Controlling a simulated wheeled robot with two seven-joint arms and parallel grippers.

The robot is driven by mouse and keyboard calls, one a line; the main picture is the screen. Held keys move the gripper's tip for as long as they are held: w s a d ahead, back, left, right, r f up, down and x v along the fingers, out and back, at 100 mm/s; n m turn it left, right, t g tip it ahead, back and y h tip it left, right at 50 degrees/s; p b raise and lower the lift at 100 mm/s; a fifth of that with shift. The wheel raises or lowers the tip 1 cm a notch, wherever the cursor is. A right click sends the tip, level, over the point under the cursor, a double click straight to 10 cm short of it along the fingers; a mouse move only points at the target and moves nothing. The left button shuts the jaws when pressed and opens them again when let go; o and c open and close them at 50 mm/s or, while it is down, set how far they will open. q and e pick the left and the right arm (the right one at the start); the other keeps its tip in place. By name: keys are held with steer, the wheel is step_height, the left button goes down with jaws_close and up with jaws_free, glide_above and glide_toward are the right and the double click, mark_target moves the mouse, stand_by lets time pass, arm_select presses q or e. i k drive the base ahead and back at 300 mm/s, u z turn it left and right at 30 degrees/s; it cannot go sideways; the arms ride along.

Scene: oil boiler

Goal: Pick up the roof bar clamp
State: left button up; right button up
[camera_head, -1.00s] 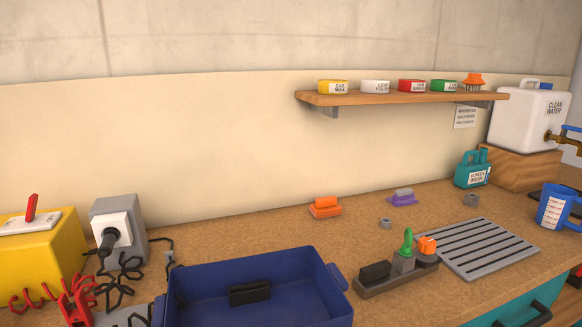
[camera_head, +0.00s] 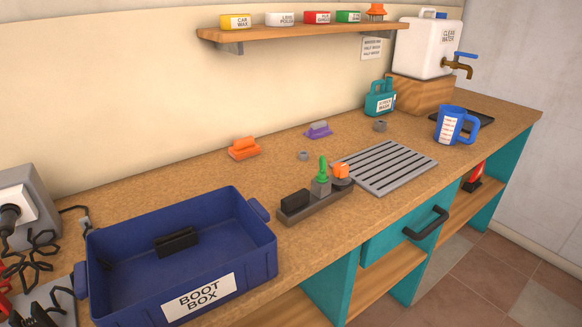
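No label marks the roof bar clamp, so I cannot tell for certain which thing it is. A black block-like piece (camera_head: 176,242) lies inside the blue boot box (camera_head: 262,268). A similar black block (camera_head: 295,203) sits at the left end of a dark grey holder (camera_head: 298,216), beside a green-topped piece (camera_head: 322,172) and an orange-topped piece (camera_head: 341,172). Neither of my grippers shows in the camera_head view.
A slatted grey grate (camera_head: 385,167), an orange brush-like block (camera_head: 244,148), a purple one (camera_head: 319,130), a blue jug (camera_head: 450,124) and a teal bottle (camera_head: 380,97) stand on the worktop. A wooden shelf (camera_head: 300,34) hangs above. Red and black leads lie at the left edge.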

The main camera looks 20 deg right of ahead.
mark_target(297, 206)
steer(key=u, duration=2.15)
steer(key=k, duration=1.05)
steer(key=z, duration=1.8)
steer(key=i, duration=0.15)
steer(key=u, duration=0.2)
